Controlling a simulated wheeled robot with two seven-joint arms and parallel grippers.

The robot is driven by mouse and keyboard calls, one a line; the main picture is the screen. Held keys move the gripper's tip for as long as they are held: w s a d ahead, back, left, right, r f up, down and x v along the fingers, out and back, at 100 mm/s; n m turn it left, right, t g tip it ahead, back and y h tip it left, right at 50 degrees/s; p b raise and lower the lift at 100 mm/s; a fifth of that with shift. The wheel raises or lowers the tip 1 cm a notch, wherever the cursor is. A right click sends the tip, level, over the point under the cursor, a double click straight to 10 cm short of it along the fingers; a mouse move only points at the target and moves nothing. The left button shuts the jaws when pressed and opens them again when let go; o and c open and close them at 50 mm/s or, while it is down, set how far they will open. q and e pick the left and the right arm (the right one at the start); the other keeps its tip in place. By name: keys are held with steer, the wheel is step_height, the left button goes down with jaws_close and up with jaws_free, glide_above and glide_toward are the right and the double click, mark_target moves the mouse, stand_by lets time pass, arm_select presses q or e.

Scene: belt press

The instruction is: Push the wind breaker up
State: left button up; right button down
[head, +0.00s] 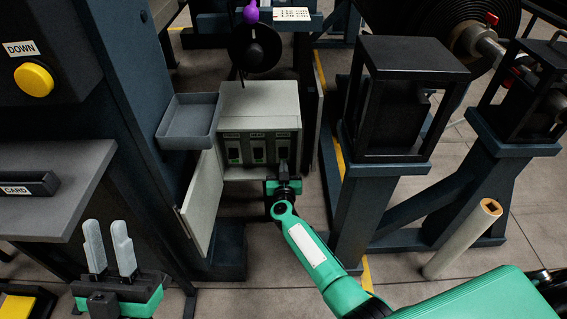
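A grey breaker box (260,105) stands open in the middle of the head view. Its front has three breakers in a row: left (234,152), middle (257,151) and right (283,148). Their labels are too small to read, so I cannot tell which is the wind breaker. My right gripper (284,170) is in front of the right breaker, close below it. Its fingers are dark and small, and contact or opening cannot be made out. My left gripper (109,247) is at the lower left, away from the box, with its pale fingers apart and empty.
The box's open door (200,205) hangs at its left, under a grey tray (188,120). A dark blue post (355,200) stands to the right. A panel with a yellow DOWN button (34,79) and a grey table (50,165) are at the left.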

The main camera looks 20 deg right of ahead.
steer(key=shift+f, duration=0.2)
steer(key=p+v, duration=0.6)
steer(key=v, duration=0.6)
steer(key=shift+f+p, duration=0.3)
steer(key=shift+f, duration=0.1)
stand_by(0.5)
steer(key=shift+s, duration=0.1)
stand_by(0.4)
